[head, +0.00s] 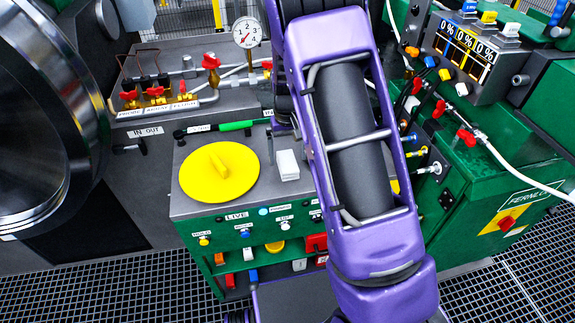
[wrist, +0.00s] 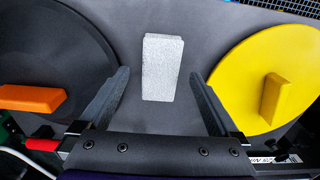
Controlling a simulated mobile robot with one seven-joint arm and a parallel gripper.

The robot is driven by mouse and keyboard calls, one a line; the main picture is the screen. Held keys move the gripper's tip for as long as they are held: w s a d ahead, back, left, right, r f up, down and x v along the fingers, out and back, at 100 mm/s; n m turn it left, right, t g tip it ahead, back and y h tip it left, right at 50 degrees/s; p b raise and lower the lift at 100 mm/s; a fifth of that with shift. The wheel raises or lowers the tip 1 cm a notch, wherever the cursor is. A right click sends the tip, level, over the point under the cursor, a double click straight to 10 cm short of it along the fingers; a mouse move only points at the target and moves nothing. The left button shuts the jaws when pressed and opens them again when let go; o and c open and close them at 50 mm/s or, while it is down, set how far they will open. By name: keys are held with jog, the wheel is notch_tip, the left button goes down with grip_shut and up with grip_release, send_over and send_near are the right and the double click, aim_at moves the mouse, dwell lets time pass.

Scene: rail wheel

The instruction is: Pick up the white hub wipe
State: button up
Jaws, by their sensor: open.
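The white hub wipe (head: 287,165) is a small white block on the grey top of the green cabinet, just right of the yellow disc in the head view. In the wrist view the white hub wipe (wrist: 161,67) lies ahead of my gripper (wrist: 158,76), roughly centred between its two dark fingers. The fingers are spread wide and nothing is held between them. I cannot tell the height of the fingers above the surface. In the head view my purple arm hides the fingertips and the area right of the wipe.
A yellow disc with a raised handle (head: 212,176) lies beside the wipe. In the wrist view a black disc with an orange handle (wrist: 34,98) lies on the other side. A gauge (head: 247,32) and valves (head: 155,92) stand further back.

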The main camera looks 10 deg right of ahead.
aim_at(288, 161)
notch_tip(288, 161, down, 3)
jog(key=shift+f, duration=0.1)
grip_shut()
notch_tip(288, 161, up, 10)
jog(key=shift+r+p, duration=0.15)
jog(key=shift+p, duration=0.2)
dwell(0.5)
